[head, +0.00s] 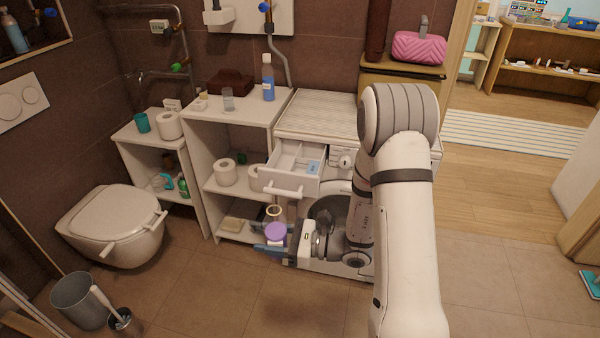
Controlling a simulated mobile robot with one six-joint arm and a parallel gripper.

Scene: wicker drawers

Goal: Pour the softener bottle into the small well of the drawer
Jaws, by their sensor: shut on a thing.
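The washing machine's detergent drawer (289,178) is pulled out, and its white compartments show from above. A small blue piece (314,167) sits at its right side. My gripper (272,250) is low in front of the machine, below the drawer and apart from it. Most of the bottle's body is hidden or too small to make out.
The washing machine (318,123) stands between a white shelf unit (200,187) and a wooden cabinet. A bottle of blue liquid (268,82) and a glass (228,100) stand on the shelf top. A toilet (112,225) is at left. The front floor is mostly clear.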

